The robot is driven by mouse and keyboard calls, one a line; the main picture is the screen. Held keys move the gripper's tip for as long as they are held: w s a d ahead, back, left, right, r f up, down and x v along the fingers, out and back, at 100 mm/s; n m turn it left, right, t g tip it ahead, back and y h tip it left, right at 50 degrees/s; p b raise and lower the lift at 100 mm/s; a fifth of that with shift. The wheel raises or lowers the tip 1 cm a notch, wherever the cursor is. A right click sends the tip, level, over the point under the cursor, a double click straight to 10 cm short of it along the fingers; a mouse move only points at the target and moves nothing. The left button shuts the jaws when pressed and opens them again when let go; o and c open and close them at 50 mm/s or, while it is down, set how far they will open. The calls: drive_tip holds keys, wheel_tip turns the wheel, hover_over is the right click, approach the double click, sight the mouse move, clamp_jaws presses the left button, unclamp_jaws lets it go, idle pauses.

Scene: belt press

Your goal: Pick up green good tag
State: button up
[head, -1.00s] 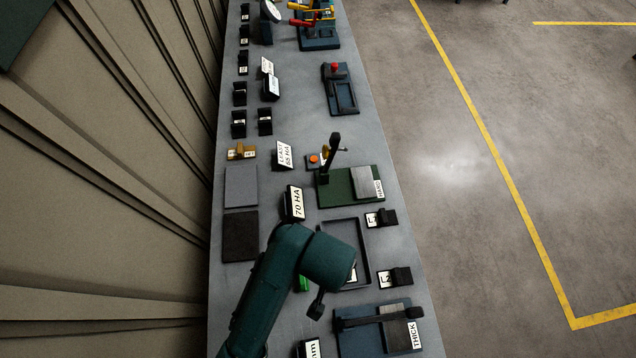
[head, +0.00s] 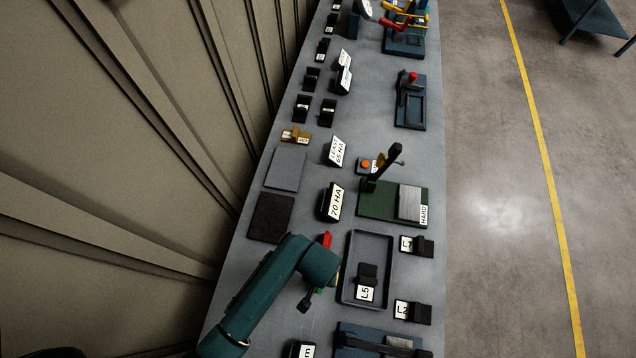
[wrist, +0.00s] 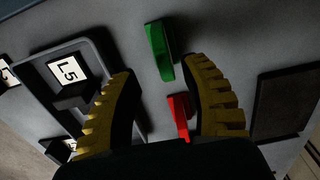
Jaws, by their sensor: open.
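The green tag (wrist: 160,50) lies on the grey bench top in the wrist view, upper middle. My gripper (wrist: 163,70) is open, its two yellow ridged fingers spread on either side with the tag's near end between or just beyond the tips. Nothing is held. I cannot tell the height of the fingertips above the bench.
A red tag (wrist: 180,114) lies between the fingers, nearer the palm; it shows in the head view (head: 327,240) beside my arm. A dark tray (head: 349,265) with an L5 block (head: 367,275) stands close by. A 70 HA sign (head: 333,202) stands beyond.

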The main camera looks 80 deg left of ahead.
drive_tip(key=f, duration=0.3)
drive_tip(key=shift+s+d+f, duration=0.1)
drive_tip(key=shift+s+f, duration=0.05)
drive_tip(key=shift+s, duration=0.2)
drive_tip(key=shift+f, duration=0.45)
drive_tip(key=shift+c, duration=0.4)
clamp_jaws()
